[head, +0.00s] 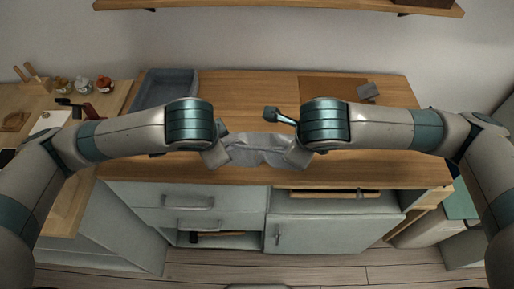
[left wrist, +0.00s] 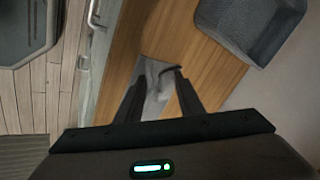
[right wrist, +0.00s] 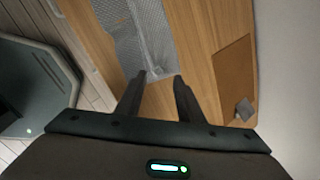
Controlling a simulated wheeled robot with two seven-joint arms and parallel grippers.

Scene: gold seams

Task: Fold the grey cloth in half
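The grey cloth (head: 258,150) lies rumpled on the wooden counter, between my two grippers in the head view. My left gripper (left wrist: 160,82) is at the cloth's left end; its fingers are apart, with part of the cloth (left wrist: 152,75) showing between and beyond them. My right gripper (right wrist: 160,84) is at the cloth's right end with its fingers apart. In the right wrist view the cloth (right wrist: 145,35) stretches away beyond the fingertips, its near edge close to the left finger. I cannot tell whether any finger touches it. My forearms hide parts of the counter.
A grey tray (head: 165,88) stands at the counter's back left. A brown board (head: 325,88) and a small grey block (head: 368,91) lie at the back right. Jars (head: 104,84) and tools are on the left side table. The counter's front strip (head: 170,173) is clear.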

